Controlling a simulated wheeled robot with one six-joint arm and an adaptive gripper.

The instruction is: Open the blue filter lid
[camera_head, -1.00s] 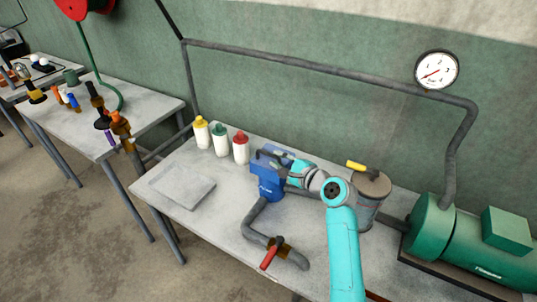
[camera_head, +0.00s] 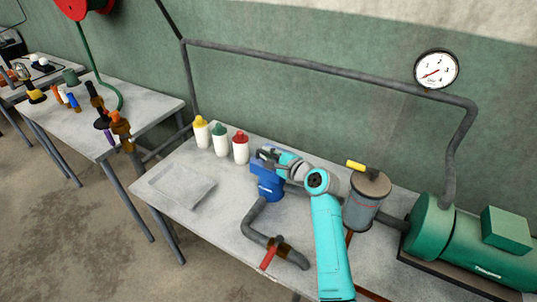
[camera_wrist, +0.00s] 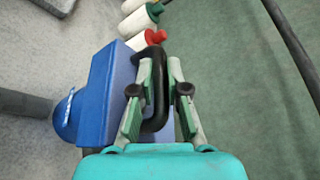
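The blue filter (camera_head: 270,186) stands on the table near its middle. My gripper (camera_head: 266,153) is at its top and covers much of the lid. In the wrist view, the filter's blue body (camera_wrist: 94,95) is at left. A lighter blue face, apparently the lid (camera_wrist: 124,72), lies beside it. A black curved handle (camera_wrist: 158,105) runs between the two fingers of my gripper (camera_wrist: 161,66).
White bottles with yellow (camera_head: 201,133), green (camera_head: 219,141) and red (camera_head: 240,149) caps stand behind left. A grey canister (camera_head: 364,205) stands right of my arm. A pipe with a red-handled valve (camera_head: 269,257) is in front. A flat grey plate (camera_head: 182,187) lies left.

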